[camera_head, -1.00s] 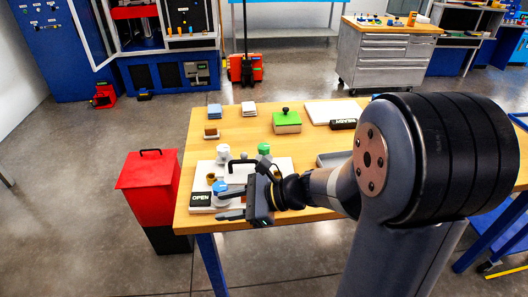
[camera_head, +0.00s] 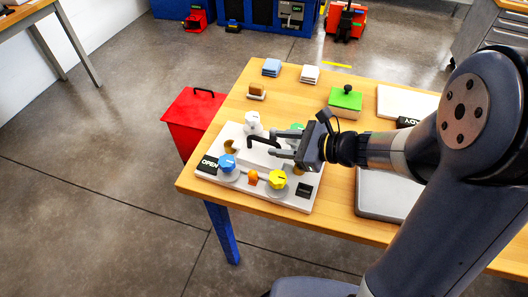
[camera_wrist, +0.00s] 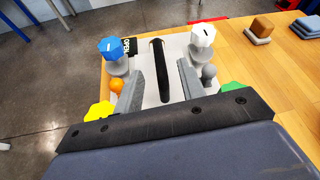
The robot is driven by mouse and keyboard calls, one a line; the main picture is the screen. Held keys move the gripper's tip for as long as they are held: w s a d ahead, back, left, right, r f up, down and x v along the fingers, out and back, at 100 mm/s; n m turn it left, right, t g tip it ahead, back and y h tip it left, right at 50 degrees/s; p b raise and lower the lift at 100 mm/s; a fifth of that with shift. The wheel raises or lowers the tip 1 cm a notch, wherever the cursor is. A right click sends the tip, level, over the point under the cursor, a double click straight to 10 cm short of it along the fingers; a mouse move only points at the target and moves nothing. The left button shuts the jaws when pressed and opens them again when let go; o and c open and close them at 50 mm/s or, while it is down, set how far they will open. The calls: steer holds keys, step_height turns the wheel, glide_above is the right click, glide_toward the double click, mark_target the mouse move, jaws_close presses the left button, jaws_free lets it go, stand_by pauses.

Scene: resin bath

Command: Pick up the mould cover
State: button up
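The mould cover (camera_head: 258,156), which I take to be the pale block with a black arched handle (camera_head: 262,140), sits in the middle of a white fixture board (camera_head: 216,178). My gripper (camera_head: 283,144) reaches in from the right, close to the handle. In the wrist view my gripper (camera_wrist: 158,84) is open, with a grey finger on each side of the black handle (camera_wrist: 158,70) and gaps between. Whether the fingertips are level with the handle is hard to tell. The fingers hide part of the cover.
Blue (camera_head: 227,161), yellow (camera_head: 277,180), white (camera_head: 253,119) and green (camera_head: 297,129) knobs surround the cover. An OPEN sign (camera_head: 208,163) lies at the board's left. A green-lidded box (camera_head: 345,101) and a grey tray (camera_head: 380,195) stand right. A red bin (camera_head: 190,112) is beside the table.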

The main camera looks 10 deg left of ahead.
mark_target(270, 141)
steer(key=x, duration=0.5)
steer(key=shift+a+p, duration=0.15)
steer(key=shift+p, duration=0.15)
steer(key=shift+r, duration=0.1)
steer(key=shift+c, duration=0.6)
jaws_close()
stand_by(0.4)
